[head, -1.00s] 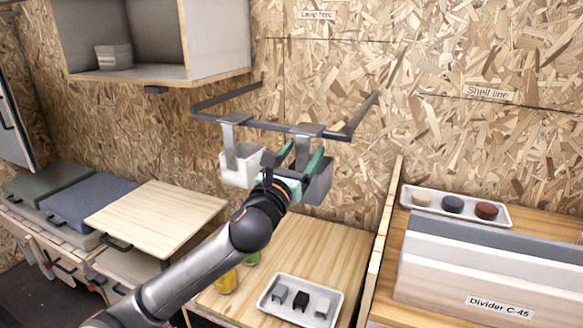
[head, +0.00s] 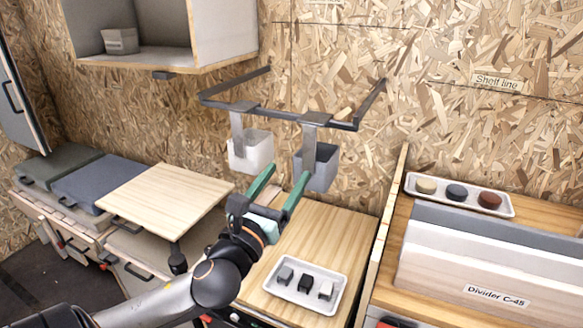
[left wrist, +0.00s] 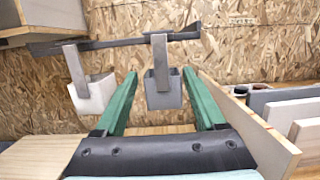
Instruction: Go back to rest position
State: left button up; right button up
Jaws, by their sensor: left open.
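My left gripper (head: 283,186) is open and empty, with its two green fingers spread apart. It is in front of and a little below the grey hanging bin (head: 322,168), apart from it. The white hanging bin (head: 250,151) hangs to the left of the grey one. Both hang by grey hooks from a dark metal rail (head: 275,115) on the wall. In the left wrist view the grey bin (left wrist: 163,92) shows between the open fingers (left wrist: 162,98), and the white bin (left wrist: 93,95) is to the left. My right gripper is not in view.
A white tray (head: 338,295) with several small blocks lies on the wooden counter (head: 335,235) below. A panel rack (head: 480,265) and a tray with three round pieces (head: 412,187) are at right. A wooden board (head: 165,197) and an open wall cabinet (head: 225,30) are at left.

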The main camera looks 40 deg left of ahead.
pick_arm(q)
jog(key=s+d+f+n+g+h+p, duration=0.1)
jog(key=d+f+n+g+h, duration=0.15)
jog(key=f+n, duration=0.55)
jog(key=s+d+f+n+g+h+p, duration=0.15)
jog(key=f+n+g, duration=0.3)
jog(key=f, duration=0.85)
jog(key=s+d+f+n+g+h+p, duration=0.1)
jog(key=s+d+f+n, duration=0.5)
jog(key=f+n, duration=0.2)
jog(key=s+d+f+n+g+h+p, duration=0.1)
jog(key=s+d+f+n+g+h, duration=0.1)
jog(key=s+d+f+n, duration=0.4)
notch_tip(320, 180, down, 3)
jog(key=n, duration=0.4)
jog(key=shift+s+d+r+n+g+p, duration=0.15)
jog(key=shift+s+d+n+g+p, duration=0.15)
jog(key=shift+n+p, duration=0.05)
